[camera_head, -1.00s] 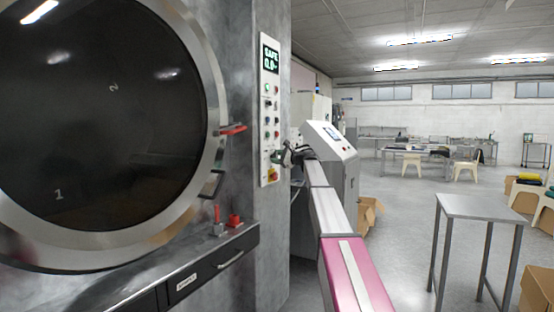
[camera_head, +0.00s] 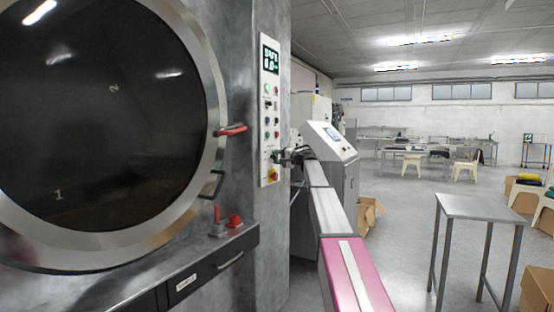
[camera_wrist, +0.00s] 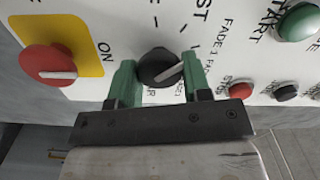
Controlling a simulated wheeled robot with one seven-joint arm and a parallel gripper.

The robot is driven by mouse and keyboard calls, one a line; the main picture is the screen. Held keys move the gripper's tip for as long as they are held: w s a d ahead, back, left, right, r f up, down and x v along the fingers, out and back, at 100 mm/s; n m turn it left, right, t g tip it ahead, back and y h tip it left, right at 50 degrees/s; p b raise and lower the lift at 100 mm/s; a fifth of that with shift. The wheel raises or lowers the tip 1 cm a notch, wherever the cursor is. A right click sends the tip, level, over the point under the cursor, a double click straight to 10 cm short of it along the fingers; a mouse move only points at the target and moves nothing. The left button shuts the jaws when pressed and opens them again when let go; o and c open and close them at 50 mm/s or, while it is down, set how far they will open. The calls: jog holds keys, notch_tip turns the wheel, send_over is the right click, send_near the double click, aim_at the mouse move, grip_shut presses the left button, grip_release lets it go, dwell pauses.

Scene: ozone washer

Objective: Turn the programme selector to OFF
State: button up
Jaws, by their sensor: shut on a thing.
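The programme selector (camera_wrist: 158,66) is a black round knob with a pale pointer line, on the white control panel. In the wrist view its pointer slants toward the upper right. Marks and partly legible lettering surround it, and some letters are hidden behind my fingers. My gripper (camera_wrist: 157,76) has its two green fingers on either side of the knob, shut on it. In the head view my gripper (camera_head: 283,158) is at the lower part of the panel (camera_head: 269,120), where the selector itself is too small to make out.
A red rotary switch (camera_wrist: 48,65) on a yellow plate, labelled ON, sits left of the knob in the wrist view. A green button (camera_wrist: 298,21), a red button (camera_wrist: 240,90) and dark buttons lie to the right. The big round washer door (camera_head: 100,110) stands left of the panel.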

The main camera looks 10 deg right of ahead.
jog(key=n, duration=0.5)
jog(key=shift+s+n, duration=0.1)
jog(key=shift+n, duration=0.2)
jog(key=n, duration=0.5)
jog(key=shift+n, duration=0.4)
jog(key=o, duration=0.9)
jog(key=v, duration=1)
jog(key=shift+s+d, duration=0.25)
jog(key=shift+d, duration=0.05)
